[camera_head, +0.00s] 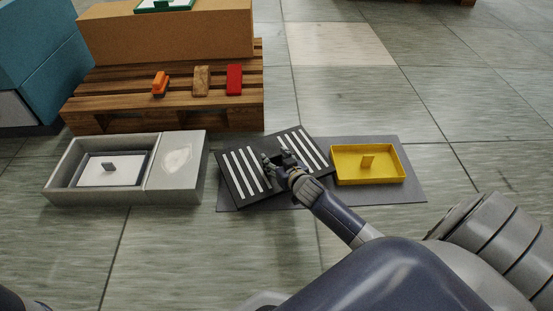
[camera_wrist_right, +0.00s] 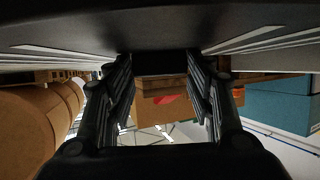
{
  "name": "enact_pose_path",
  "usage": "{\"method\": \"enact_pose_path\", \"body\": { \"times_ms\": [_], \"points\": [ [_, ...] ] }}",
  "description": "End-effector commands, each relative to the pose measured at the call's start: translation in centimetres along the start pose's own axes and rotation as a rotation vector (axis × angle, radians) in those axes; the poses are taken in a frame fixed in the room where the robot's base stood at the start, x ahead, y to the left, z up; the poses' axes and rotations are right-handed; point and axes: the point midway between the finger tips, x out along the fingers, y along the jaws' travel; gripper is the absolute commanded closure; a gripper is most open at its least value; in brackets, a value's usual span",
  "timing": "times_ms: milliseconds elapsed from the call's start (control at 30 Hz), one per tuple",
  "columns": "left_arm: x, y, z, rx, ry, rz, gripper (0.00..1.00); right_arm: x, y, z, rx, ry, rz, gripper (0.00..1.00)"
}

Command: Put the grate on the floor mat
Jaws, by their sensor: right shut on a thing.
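The grate (camera_head: 245,175) is a flat black panel with two rows of light slots. It lies turned at an angle over the left part of the grey floor mat (camera_head: 414,190), with its left end reaching past the mat's edge. My right gripper (camera_head: 284,163) is shut on the grate near its middle and covers that part. In the right wrist view the grate (camera_wrist_right: 150,25) spans the top as a dark panel, by the fingers (camera_wrist_right: 160,95). I cannot tell whether the grate touches the mat. My left gripper is out of view.
A yellow tray (camera_head: 386,177) with an upright tab sits on the mat's right part, close to the grate. A grey basin (camera_head: 55,188) stands to the left. Behind is a wooden pallet (camera_head: 130,112) with orange, tan and red blocks and a brown box (camera_head: 170,38).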

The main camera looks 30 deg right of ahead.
Motion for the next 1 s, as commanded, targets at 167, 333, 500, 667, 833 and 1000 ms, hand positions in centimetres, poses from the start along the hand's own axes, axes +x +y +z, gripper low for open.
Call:
{"method": "enact_pose_path", "body": {
  "times_ms": [167, 333, 500, 667, 833, 1000],
  "points": [
    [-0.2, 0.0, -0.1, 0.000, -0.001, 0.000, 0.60, 0.2, 0.0, 0.3, 0.000, 0.004, 0.000, 0.90],
    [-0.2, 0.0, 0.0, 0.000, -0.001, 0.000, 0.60, 0.2, 0.0, 0.4, -0.001, 0.001, 0.000, 0.35],
    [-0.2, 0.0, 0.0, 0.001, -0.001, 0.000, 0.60, 0.2, 0.0, 0.4, -0.001, 0.001, 0.000, 0.31],
    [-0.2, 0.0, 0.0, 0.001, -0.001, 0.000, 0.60, 0.2, 0.0, 0.4, -0.001, 0.000, 0.000, 0.31],
    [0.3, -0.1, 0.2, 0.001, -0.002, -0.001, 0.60, -0.2, 0.0, -0.7, -0.002, 0.003, -0.001, 0.31],
    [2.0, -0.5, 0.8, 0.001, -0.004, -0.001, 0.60, -2.6, -0.1, -1.0, 0.002, -0.004, -0.001, 0.31]
  ]
}}
